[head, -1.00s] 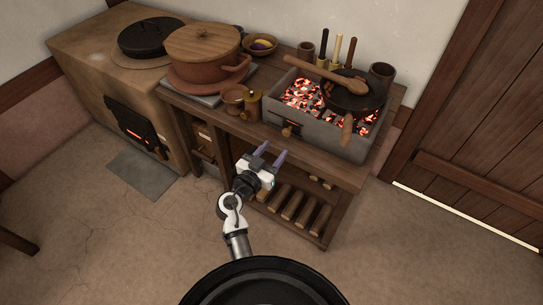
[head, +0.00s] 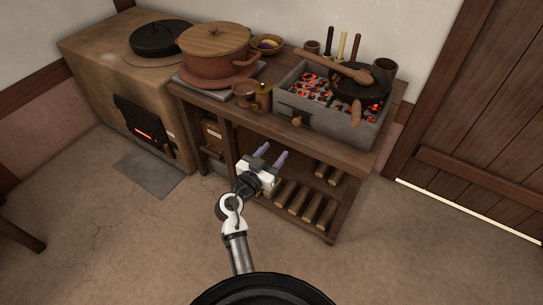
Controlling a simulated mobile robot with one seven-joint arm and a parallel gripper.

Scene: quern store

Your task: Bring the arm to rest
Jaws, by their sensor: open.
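My gripper (head: 272,154) is open and empty in the head view. Its two purple-grey fingers point up and away, toward the front of the wooden worktable (head: 310,148). My arm is folded low in front of the table, below its top. The gripper appears in front of the open lower shelf. Whether it touches the table cannot be told.
A grill box of glowing coals (head: 322,130) with a black pan (head: 358,88) stands on the table. A lidded clay pot (head: 215,52) and small cups (head: 262,95) are left of it. A stove (head: 112,72) stands at left, a door (head: 480,120) at right. Firewood (head: 300,198) lies below. Floor at right is clear.

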